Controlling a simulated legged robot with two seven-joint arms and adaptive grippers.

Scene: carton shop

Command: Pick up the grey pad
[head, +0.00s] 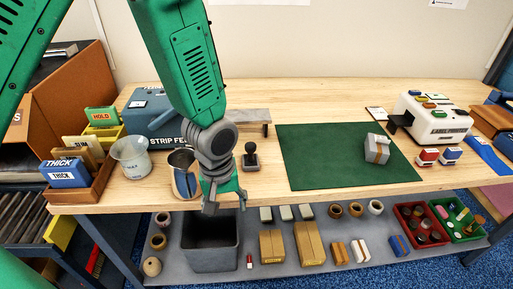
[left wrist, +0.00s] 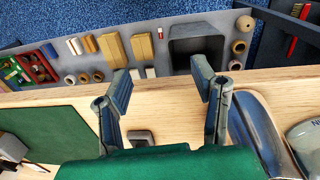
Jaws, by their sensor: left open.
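My left gripper (head: 225,200) is open and empty at the table's front edge, fingers pointing down; its two fingers also show apart in the left wrist view (left wrist: 163,85). Several small grey blocks (head: 286,213) lie in a row on the lower shelf, right of the gripper; they show pale in the left wrist view (left wrist: 150,72). A grey block with a tan band (head: 377,148) sits on the green mat. I cannot tell which grey piece is the pad. My right gripper is in neither view.
A dark ball-handled stamp (head: 251,157) stands behind the gripper. A grey bin (head: 209,262) sits on the shelf below. The green mat (head: 320,165) is mostly bare.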

